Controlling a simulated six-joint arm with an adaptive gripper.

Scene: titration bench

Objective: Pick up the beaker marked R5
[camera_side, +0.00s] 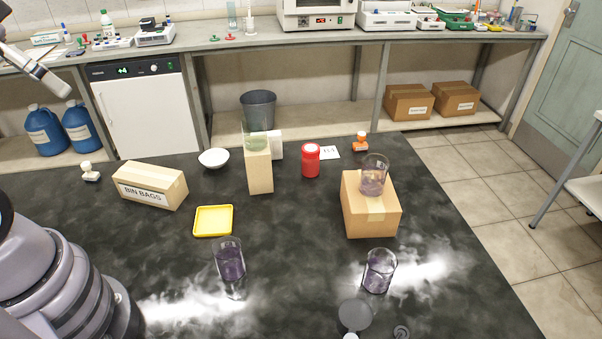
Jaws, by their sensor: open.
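Three clear beakers hold purple liquid. One beaker (229,262) stands on the black bench at front centre-left, another beaker (379,273) stands at front right, and a third beaker (374,178) stands on a cardboard box (371,222). A beaker with pale green contents (256,143) stands on a tall narrow box (259,174). I cannot read an R5 mark on any beaker. My arm shows at the lower left, but I cannot make out my gripper.
A BIN BAGS box (150,187), yellow tray (213,221), white bowl (213,158) and orange-capped item (361,141) stand on the bench. A grey disc (355,314) lies near the front edge. The bench between the two front beakers is clear.

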